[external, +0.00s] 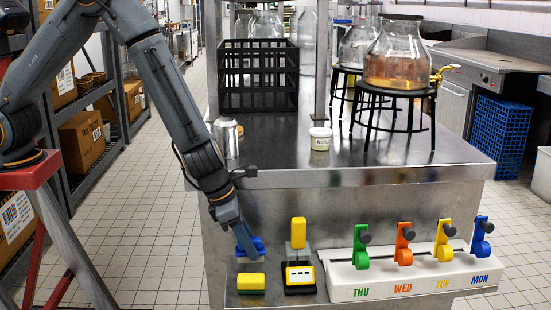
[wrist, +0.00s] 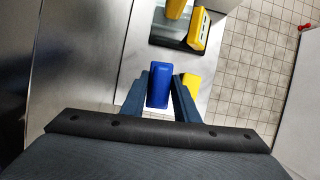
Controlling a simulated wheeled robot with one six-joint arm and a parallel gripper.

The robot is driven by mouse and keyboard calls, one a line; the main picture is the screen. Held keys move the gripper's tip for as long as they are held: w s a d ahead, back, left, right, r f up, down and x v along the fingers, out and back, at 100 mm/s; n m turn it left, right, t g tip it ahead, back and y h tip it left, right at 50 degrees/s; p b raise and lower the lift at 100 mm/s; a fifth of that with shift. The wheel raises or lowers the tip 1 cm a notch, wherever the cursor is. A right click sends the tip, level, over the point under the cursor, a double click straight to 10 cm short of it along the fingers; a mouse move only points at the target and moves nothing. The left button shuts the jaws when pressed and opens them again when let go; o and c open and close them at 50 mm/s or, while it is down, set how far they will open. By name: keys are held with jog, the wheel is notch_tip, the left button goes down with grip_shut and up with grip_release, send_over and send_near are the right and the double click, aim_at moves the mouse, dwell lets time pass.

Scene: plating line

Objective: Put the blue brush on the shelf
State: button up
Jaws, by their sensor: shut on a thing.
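The blue brush (wrist: 158,86) is a plain blue block between the two fingers of my gripper (wrist: 159,78) in the wrist view. In the external view, my gripper (external: 246,242) points down at the low steel ledge in front of the counter, shut on the blue brush (external: 258,244), which is partly hidden by the fingers. I cannot tell whether the brush touches the ledge. A grey metal shelf unit (external: 88,95) with cardboard boxes stands at the left; I cannot tell whether it is the task's shelf.
A yellow block with a green underside (external: 251,281) lies just in front of my gripper. A black-and-yellow stand (external: 300,277) with a yellow block (external: 298,233) on top is to the right. Beyond it is a white day-labelled rack (external: 400,278) with coloured levers.

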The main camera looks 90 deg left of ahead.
jog(key=shift+f+b, duration=2.3)
jog(key=shift+b, duration=0.15)
jog(key=shift+f, duration=0.15)
jog(key=o, duration=0.8)
jog(key=shift+c, duration=0.2)
jog(key=p+v, duration=0.8)
jog(key=v, duration=0.4)
